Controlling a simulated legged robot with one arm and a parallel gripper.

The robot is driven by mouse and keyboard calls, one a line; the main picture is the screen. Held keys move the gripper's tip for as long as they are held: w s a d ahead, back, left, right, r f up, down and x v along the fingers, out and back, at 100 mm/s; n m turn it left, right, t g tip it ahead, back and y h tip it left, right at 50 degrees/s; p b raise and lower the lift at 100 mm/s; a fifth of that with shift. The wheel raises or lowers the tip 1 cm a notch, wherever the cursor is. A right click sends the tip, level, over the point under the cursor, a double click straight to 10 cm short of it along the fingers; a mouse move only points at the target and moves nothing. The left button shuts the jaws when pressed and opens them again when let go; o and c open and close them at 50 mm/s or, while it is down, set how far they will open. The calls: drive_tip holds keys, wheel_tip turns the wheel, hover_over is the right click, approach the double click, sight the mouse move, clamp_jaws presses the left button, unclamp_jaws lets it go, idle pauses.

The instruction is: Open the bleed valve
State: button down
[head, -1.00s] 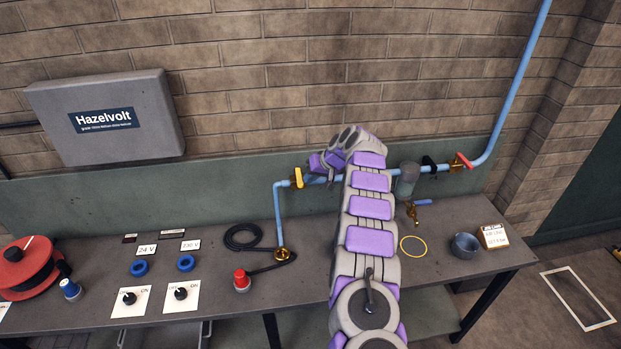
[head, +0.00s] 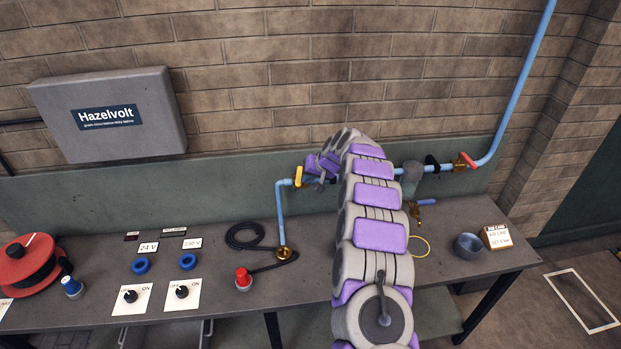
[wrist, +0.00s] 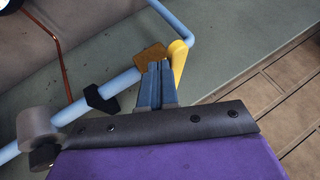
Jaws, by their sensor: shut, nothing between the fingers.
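A valve with a yellow lever (head: 299,175) and a brass body sits at the left end of the blue wall pipe. In the wrist view its lever (wrist: 179,62) and brass body (wrist: 150,57) are just beyond my fingertips. My gripper (wrist: 157,72) is shut and empty, with its fingertips close beside the lever; whether they touch it I cannot tell. In the head view my gripper is mostly hidden by my arm. A red-lever valve (head: 467,160) is on the pipe at the right. A small brass valve with a blue handle (head: 427,202) hangs below the grey cylinder (head: 411,174). No label marks the bleed valve.
My arm crosses over the bench and hides part of the pipe. A black hose (head: 245,237), a red button (head: 243,277) and blue rings (head: 187,262) lie on the bench at left. A black clamp (wrist: 101,98) grips the pipe.

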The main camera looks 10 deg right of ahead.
sight(297, 182)
drive_tip(key=shift+a+m+t+h+p, duration=0.15)
drive_tip(key=shift+a+m+h+p, duration=0.25)
drive_tip(key=shift+a, duration=0.55)
drive_tip(key=shift+a+m+t+h+p, duration=0.15)
drive_tip(key=shift+a+m+p, duration=0.1)
drive_tip(key=shift+a+m, duration=0.55)
drive_tip(key=w+a+m+p, duration=0.1)
drive_tip(key=w+a, duration=0.3)
drive_tip(key=a, duration=0.2)
drive_tip(key=shift+w+t+h, duration=0.2)
drive_tip(key=shift+t+h, duration=0.1)
drive_tip(key=shift+h, duration=0.15)
drive_tip(key=shift+w+r, duration=0.1)
drive_tip(key=shift+r, duration=0.15)
